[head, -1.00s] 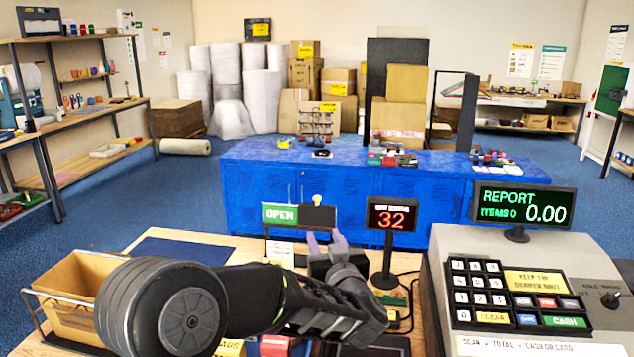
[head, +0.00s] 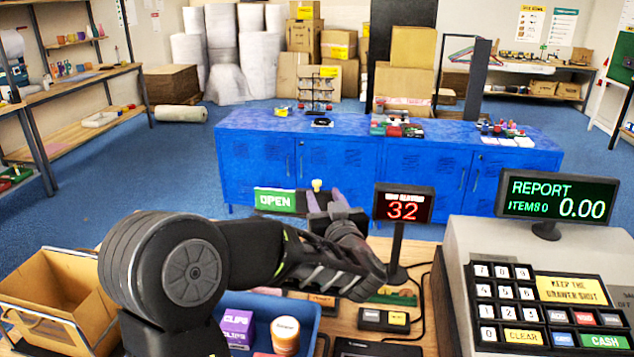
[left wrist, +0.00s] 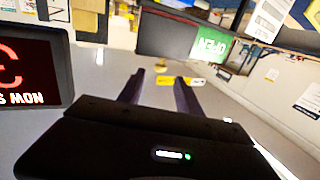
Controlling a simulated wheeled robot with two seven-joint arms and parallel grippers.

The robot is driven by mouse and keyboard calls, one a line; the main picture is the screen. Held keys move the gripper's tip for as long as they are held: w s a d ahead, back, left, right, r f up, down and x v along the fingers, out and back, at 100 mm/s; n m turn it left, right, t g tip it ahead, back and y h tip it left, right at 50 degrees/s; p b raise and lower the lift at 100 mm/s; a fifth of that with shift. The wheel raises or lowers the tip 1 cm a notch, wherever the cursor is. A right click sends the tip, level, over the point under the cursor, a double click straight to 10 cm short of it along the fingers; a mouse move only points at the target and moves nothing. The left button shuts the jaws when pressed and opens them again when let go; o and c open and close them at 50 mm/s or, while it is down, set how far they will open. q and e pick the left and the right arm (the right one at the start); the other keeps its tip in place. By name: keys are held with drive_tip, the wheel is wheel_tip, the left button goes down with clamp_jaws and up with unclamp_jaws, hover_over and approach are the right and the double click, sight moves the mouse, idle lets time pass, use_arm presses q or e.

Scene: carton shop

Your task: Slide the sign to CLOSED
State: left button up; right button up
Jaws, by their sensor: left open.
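The sign's green panel (head: 274,200) reads OPEN and shows on the left part of its bar. It appears upside down in the left wrist view (left wrist: 209,50). A small yellow knob (head: 317,185) stands at the sign's top edge, right of the green panel. My left gripper (head: 325,199) is open and empty in front of the sign's right part, its two fingers pointing toward the knob. The gripper and arm hide part of the sign's right side. In the left wrist view the fingers (left wrist: 159,78) are apart, and contact with the knob cannot be told. My right gripper is not in view.
A red number display (head: 404,205) stands close right of my left gripper. The cash register (head: 550,270) is farther right. A blue tray (head: 258,302) and a cardboard box in a rack (head: 50,290) are at the front left. Blue cabinets (head: 400,172) stand behind.

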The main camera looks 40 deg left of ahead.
sight(317, 185)
use_arm(q)
drive_tip(key=p+x, duration=0.1)
drive_tip(key=x, duration=0.6)
drive_tip(key=shift+w+a+p, duration=0.15)
drive_tip(key=shift+a+p, duration=0.1)
drive_tip(key=shift+p, duration=0.05)
clamp_jaws()
idle(1.2)
